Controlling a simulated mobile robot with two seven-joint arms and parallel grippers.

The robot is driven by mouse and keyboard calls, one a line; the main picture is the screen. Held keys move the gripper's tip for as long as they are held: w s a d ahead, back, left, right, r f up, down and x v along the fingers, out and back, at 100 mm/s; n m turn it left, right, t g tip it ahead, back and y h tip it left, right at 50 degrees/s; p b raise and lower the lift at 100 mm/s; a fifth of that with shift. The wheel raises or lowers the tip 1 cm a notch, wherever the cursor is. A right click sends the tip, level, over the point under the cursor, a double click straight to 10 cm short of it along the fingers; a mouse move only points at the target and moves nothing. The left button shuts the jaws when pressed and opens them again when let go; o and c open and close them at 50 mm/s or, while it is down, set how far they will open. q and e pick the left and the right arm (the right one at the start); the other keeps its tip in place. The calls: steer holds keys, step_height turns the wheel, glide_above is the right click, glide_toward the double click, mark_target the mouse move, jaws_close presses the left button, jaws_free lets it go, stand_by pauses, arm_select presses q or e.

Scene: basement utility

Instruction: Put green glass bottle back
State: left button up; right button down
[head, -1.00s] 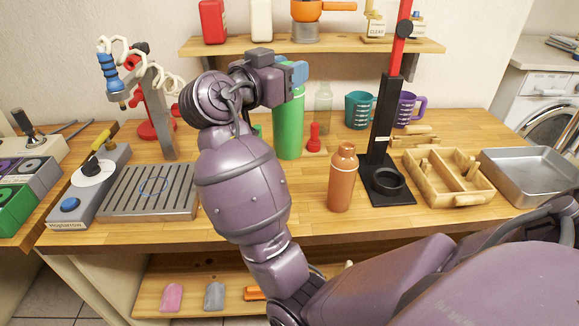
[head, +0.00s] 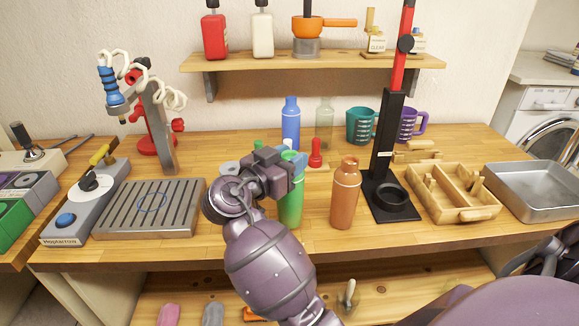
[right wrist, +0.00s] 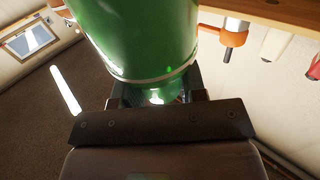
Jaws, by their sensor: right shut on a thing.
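My right gripper (head: 287,163) is shut on the top of a green bottle (head: 291,204) in the head view. The bottle hangs or stands upright over the front middle of the workbench; I cannot tell whether its base touches the wood. In the right wrist view the glossy green bottle (right wrist: 145,35) fills the upper middle, with its narrow neck between the fingers (right wrist: 157,97). A pale, see-through greenish bottle (head: 324,124) stands farther back. My left gripper is not in view.
A brown-orange bottle (head: 345,192) stands just right of the held bottle. A blue bottle (head: 291,124) and a small red object (head: 315,154) are behind it. The black stand (head: 387,150) rises farther right. A ribbed metal plate (head: 150,208) lies left; bare wood separates it from the bottle.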

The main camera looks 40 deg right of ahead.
steer(key=shift+f, duration=0.95)
steer(key=shift+f, duration=0.1)
steer(key=c, duration=0.7)
jaws_free()
